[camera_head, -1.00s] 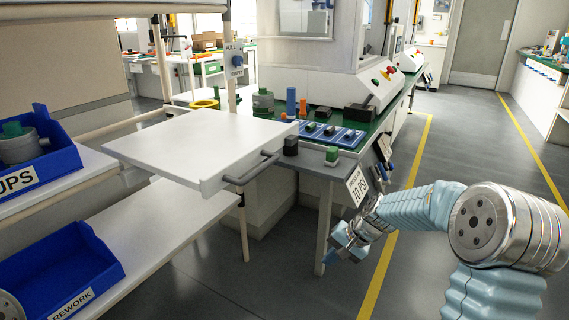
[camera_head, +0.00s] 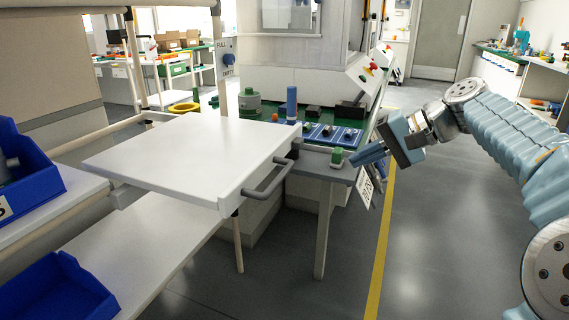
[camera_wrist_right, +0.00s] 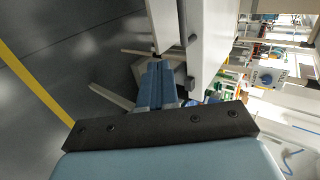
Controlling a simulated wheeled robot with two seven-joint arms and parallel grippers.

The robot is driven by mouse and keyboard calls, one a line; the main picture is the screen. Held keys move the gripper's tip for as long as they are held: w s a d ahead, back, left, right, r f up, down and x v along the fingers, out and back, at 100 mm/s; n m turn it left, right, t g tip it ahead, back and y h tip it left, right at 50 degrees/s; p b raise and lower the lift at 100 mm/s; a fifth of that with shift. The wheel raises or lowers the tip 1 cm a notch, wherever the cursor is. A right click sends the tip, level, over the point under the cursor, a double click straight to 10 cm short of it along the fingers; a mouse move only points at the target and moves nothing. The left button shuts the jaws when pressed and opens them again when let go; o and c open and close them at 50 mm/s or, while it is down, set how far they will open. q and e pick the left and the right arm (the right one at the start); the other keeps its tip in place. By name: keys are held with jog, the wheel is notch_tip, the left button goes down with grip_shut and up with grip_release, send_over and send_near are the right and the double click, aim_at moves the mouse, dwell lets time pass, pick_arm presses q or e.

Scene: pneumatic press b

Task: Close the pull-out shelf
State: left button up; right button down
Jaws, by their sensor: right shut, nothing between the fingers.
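The white pull-out shelf (camera_head: 185,155) sticks out from the rack on the left in the head view. Its grey bar handle (camera_head: 270,181) is on its right front edge. My right gripper (camera_head: 353,161) is shut and empty, to the right of the handle and apart from it, near the corner of the press table. In the right wrist view its blue fingers (camera_wrist_right: 155,88) lie together, and the shelf (camera_wrist_right: 207,40) shows as a white slab just beyond them. My left gripper is not in view.
Blue bins (camera_head: 62,290) sit on the rack at left. Floor to the right of the yellow line (camera_head: 381,245) is clear.

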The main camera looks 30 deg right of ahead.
jog(key=w+a+f, duration=0.5)
jog(key=w+a, duration=0.3)
jog(key=w, duration=0.1)
jog(key=shift+b, duration=0.3)
jog(key=shift+w, duration=0.1)
